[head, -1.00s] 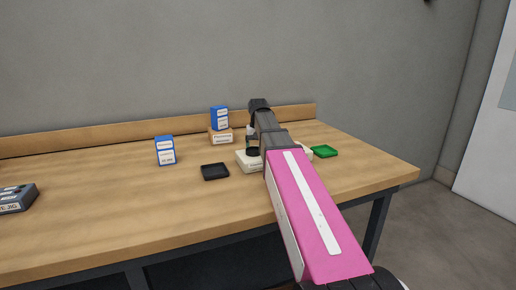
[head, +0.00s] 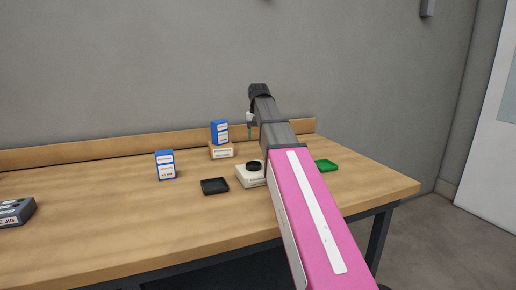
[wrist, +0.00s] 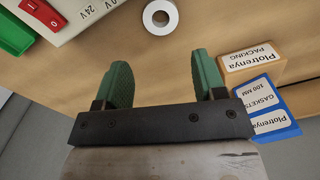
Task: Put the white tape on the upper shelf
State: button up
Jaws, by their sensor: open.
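The white tape (wrist: 160,17) is a small white ring with a dark hole, lying on the wood table at the top middle of the wrist view. My gripper (wrist: 163,75) is open and empty, with its two green fingers apart. The tape appears beyond the fingertips, near the middle of the gap and not between the fingers. In the head view my gripper (head: 250,131) hangs above the back of the table, partly hidden by my arm. I cannot make out the tape there. No upper shelf shows in either view.
A black tray (head: 215,186), a pale unit (head: 249,177) with a black round part and a green tray (head: 326,165) are nearer. A red-switched unit (wrist: 65,14) shows in the wrist view.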

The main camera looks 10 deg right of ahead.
jog(key=shift+w+d+f+m+t+y, duration=0.2)
jog(key=shift+f+m, duration=1.85)
jog(key=shift+m, duration=1.9)
jog(key=shift+s+a+f+m+t+y, duration=0.2)
jog(key=shift+f+m, duration=1.8)
jog(key=shift+m, duration=1.9)
jog(key=shift+w+d+f+m+t+y, duration=0.1)
jog(key=shift+w+d+f+m+y, duration=0.15)
jog(key=shift+f+m, duration=2.75)
notch_tip(320, 180, up, 2)
jog(key=shift+a+m, duration=0.1)
jog(key=shift+m, duration=0.85)
jog(key=shift+c, duration=0.3)
jog(key=c, duration=0.6)
